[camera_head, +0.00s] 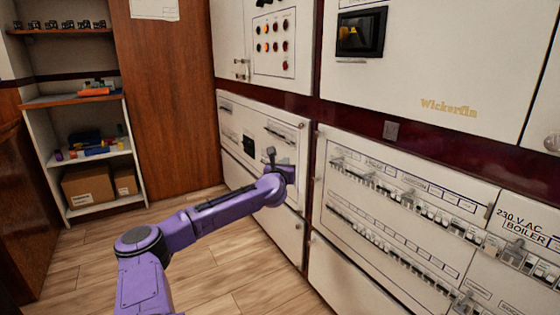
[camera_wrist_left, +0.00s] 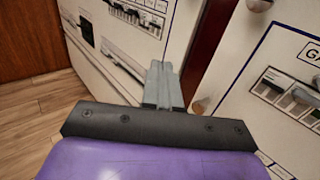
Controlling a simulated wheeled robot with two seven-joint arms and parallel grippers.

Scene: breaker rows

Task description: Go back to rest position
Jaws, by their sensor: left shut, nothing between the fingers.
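My left arm, purple with dark joints, reaches from the bottom left of the head view toward the white cabinets. My left gripper (camera_head: 271,155) is in front of the left lower panel (camera_head: 232,112). In the left wrist view its grey fingers (camera_wrist_left: 163,85) are together with nothing between them. They point toward the gap between two white cabinet fronts. I cannot tell whether they touch the panel. My right gripper is not in view.
The breaker panel (camera_head: 335,190) with rows of switches stands to the right. A panel with coloured buttons (camera_head: 273,45) is above. A shelf (camera_head: 90,160) with boxes stands at the back left. The wooden floor (camera_head: 75,270) left of my arm is clear.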

